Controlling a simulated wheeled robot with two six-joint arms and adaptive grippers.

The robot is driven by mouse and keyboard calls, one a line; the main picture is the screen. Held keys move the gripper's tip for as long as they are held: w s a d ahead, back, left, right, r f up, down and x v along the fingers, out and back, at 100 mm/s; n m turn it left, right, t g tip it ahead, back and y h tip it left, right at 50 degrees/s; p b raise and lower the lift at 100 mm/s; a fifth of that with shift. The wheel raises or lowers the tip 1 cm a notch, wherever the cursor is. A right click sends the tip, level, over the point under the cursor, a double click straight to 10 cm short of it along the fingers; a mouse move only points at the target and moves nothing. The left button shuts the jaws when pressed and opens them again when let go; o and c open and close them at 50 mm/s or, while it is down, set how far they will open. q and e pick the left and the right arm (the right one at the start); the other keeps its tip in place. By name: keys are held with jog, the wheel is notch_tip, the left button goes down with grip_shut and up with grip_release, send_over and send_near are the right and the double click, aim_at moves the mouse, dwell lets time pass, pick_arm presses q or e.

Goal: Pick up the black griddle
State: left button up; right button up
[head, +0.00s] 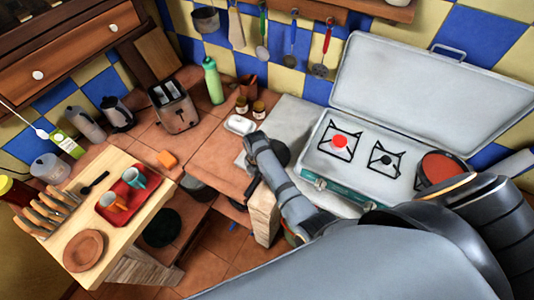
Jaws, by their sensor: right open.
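The black griddle (283,153) looks like a dark round pan on the grey counter section, partly covered by my right wrist. My right arm comes in from the lower right and ends just left of the griddle. My right gripper (252,186) is open, and dark parts of it seem to show below the wrist, close beside the griddle at the counter's front edge. My wrist hides much of the gripper, so I cannot tell whether it touches the griddle. My left gripper is not in view.
A white camping stove (352,186) with its lid up stands right of the griddle, a red pan (440,168) at its right end. A white butter dish (240,125) and two jars are behind the wrist. A toaster (173,106) and wooden table (130,222) stand left.

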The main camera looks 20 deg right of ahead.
jog(key=shift+w+a+f, duration=0.3)
jog(key=shift+w+f, duration=0.25)
jog(key=shift+w, duration=0.05)
jog(key=shift+s+d+r, duration=0.25)
jog(key=shift+s+d, duration=0.2)
jog(key=shift+s, duration=0.05)
jog(key=c, duration=0.4)
jog(key=shift+s, duration=0.1)
jog(key=shift+c, duration=1.4)
jog(key=shift+a, duration=0.1)
jog(key=shift+c, duration=1.2)
jog(key=shift+w+a+f, duration=0.1)
jog(key=shift+w+a, duration=0.05)
jog(key=shift+w, duration=0.15)
grip_shut()
